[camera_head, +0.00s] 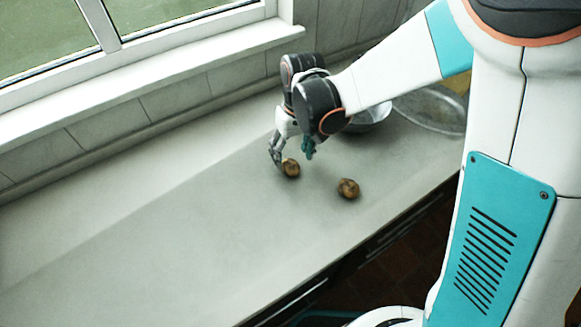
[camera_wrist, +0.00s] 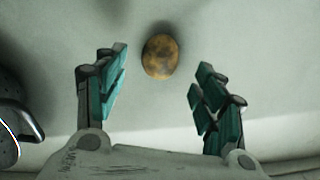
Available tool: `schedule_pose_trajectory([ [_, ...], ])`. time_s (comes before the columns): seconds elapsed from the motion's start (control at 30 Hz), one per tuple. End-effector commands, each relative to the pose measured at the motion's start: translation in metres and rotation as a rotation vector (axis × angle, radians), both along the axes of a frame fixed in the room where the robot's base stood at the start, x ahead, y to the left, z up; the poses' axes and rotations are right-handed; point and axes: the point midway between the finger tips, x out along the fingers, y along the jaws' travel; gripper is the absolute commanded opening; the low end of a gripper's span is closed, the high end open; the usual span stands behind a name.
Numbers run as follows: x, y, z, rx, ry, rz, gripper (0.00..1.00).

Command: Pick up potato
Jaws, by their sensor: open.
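A brown potato (camera_head: 291,168) lies on the grey counter, right by the fingers of my gripper (camera_head: 291,155). A second brown potato (camera_head: 348,188) lies apart from it, to the right and nearer the counter's front edge. In the wrist view one potato (camera_wrist: 160,56) shows just beyond the fingertips, between their lines and a little left of the middle. I cannot tell whether it touches anything but the counter. My gripper (camera_wrist: 158,90) is open and empty, with its teal finger pads apart on either side.
A metal bowl or pot (camera_head: 370,115) stands behind my wrist, partly hidden. A wide glassy or metal dish (camera_head: 430,108) is to its right. A dark pot with a handle (camera_wrist: 12,125) shows at the wrist view's left edge. The counter's left stretch (camera_head: 140,230) is clear; a window wall runs behind.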

Motion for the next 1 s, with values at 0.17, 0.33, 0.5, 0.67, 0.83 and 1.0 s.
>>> schedule_pose_trajectory([
  [0.17,-0.002,0.002,-0.029,0.000,0.000,0.000,0.64],
  [0.33,-0.002,0.003,-0.045,0.000,0.000,0.000,0.64],
  [0.5,-0.002,0.003,-0.044,0.000,0.000,0.000,0.64],
  [0.67,-0.002,0.003,-0.044,0.000,0.000,0.000,0.36],
  [0.83,-0.002,0.003,-0.044,0.000,0.000,0.000,0.15],
  [1.0,-0.002,0.003,-0.044,0.000,0.000,0.000,0.15],
])
